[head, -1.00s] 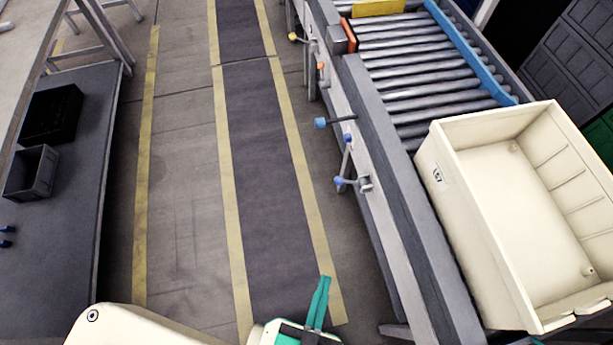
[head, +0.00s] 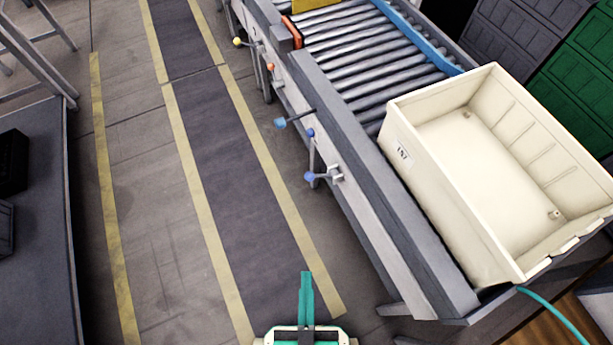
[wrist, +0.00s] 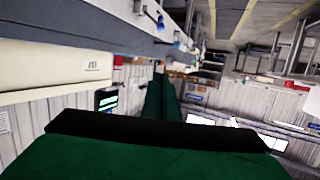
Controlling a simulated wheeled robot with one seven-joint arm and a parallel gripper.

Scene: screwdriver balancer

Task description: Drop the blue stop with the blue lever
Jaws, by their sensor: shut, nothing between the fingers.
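My gripper (head: 306,285) is at the bottom middle of the head view, its teal fingers together and empty, over the floor left of the conveyor. In the wrist view the shut fingers (wrist: 162,98) point ahead, clear of everything. On the conveyor's near side, a lever with a light-blue cylindrical knob (head: 279,123) sticks out to the left. Just below it is a handle with two darker blue ball knobs, an upper one (head: 311,132) and a lower one (head: 309,176). I cannot make out a separate blue stop; a blue rail (head: 420,38) runs along the rollers' far side.
A cream tote (head: 440,200) stands on the conveyor's near end. A yellow-knobbed lever (head: 237,41) and an orange-knobbed lever (head: 271,67) are farther up. A dark table (head: 40,230) is at left. The taped floor lane (head: 240,190) is clear.

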